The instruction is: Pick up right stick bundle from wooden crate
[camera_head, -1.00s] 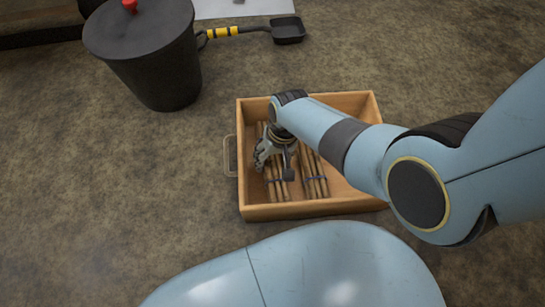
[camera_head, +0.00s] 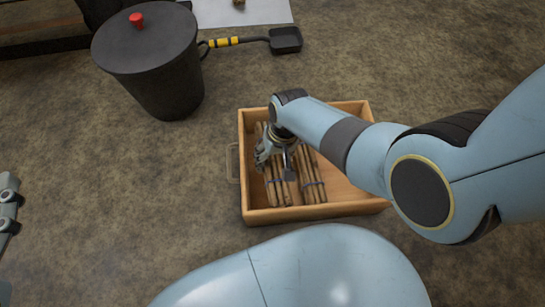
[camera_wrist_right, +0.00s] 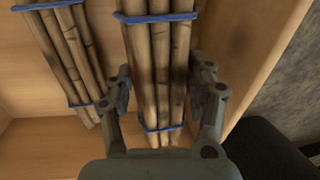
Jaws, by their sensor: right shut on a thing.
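The wooden crate (camera_head: 320,211) stands on the ground and holds two bundles of brown sticks tied with blue bands. My right gripper (camera_head: 276,169) reaches down into it. The gripper is shut on the stick bundle (camera_head: 279,192) that lies on the left in the head view. In the right wrist view this bundle (camera_wrist_right: 158,60) runs between the two fingers (camera_wrist_right: 165,92), beside a crate wall. The other bundle (camera_head: 314,184) lies just to the right, untouched; it shows at the left in the wrist view (camera_wrist_right: 62,45). My left gripper (camera_head: 8,205) is only partly in view at the left edge.
A black lidded pot (camera_head: 158,70) with a red knob stands behind and left of the crate. The crate's right part is empty. The ground left of the crate is clear.

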